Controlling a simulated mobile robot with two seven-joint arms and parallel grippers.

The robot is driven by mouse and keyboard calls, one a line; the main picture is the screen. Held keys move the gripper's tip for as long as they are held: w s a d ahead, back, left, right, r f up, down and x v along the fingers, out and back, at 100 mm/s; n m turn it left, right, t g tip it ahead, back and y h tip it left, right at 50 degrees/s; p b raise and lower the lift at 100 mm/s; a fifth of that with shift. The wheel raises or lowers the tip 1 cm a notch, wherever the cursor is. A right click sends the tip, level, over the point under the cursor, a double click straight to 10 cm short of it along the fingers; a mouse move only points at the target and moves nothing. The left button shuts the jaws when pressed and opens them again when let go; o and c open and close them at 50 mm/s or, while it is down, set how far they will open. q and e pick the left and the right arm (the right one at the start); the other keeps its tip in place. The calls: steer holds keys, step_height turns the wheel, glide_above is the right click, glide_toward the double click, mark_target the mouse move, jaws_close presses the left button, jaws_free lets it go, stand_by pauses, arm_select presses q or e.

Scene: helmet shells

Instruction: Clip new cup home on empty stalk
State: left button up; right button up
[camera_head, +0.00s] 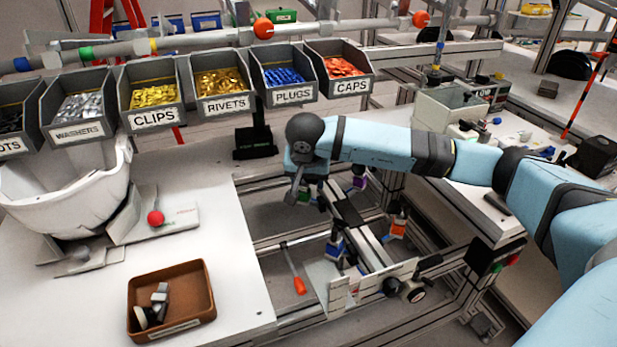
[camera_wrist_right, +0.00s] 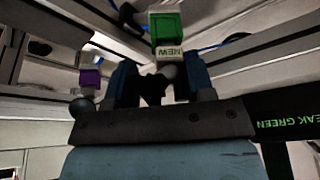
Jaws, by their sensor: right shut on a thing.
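The new cup, green with a white "NEW" label, shows in the right wrist view (camera_wrist_right: 168,32) at the tips of my right gripper (camera_wrist_right: 162,72). The two dark blue fingers are shut on its lower end. In the head view my right gripper (camera_head: 308,192) points down over the open frame, and the green cup (camera_head: 303,197) is mostly hidden by it. Purple (camera_head: 360,183), blue (camera_head: 335,248) and orange (camera_head: 397,228) cups stand around the frame. The purple cup also shows in the wrist view (camera_wrist_right: 91,78). I cannot make out the empty stalk clearly. My left gripper is not in view.
A brown tray (camera_head: 205,275) with small grey and white parts lies on the left table. A white helmet shell (camera_head: 75,190) stands behind it. Labelled bins (camera_head: 225,103) hang at the back. An orange-handled tool (camera_head: 299,285) is at the frame's left side.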

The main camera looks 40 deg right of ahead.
steer(key=shift+f, duration=0.1)
stand_by(0.5)
steer(key=o, duration=1.1)
steer(key=v, duration=1.3)
steer(key=shift+r+p, duration=0.4)
steer(key=shift+s, duration=0.2)
